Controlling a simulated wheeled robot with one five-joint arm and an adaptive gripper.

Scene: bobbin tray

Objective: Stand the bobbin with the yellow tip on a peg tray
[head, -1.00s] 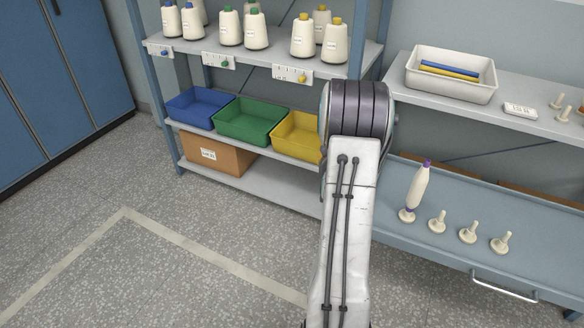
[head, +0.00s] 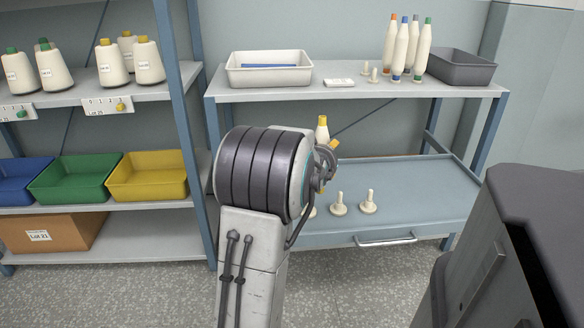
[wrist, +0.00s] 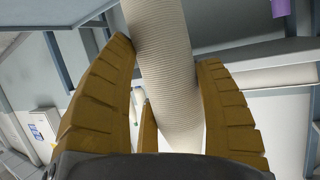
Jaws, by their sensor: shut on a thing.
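My gripper (wrist: 168,75) is shut on a cream, ribbed bobbin (wrist: 165,55), which runs between its ochre fingers in the wrist view. In the head view the yellow tip of this bobbin (head: 322,130) shows just above my gripper, about upright; my wrist hides most of its body. Behind and below it is the blue-grey peg tray (head: 420,195). Two bare pegs (head: 338,204) (head: 368,202) stand there, and a third peg (head: 308,212) is partly hidden by my arm. Where the bobbin's foot is relative to the pegs is hidden.
A shelf post (head: 178,120) stands left. A purple piece (wrist: 281,8) shows in the wrist view.

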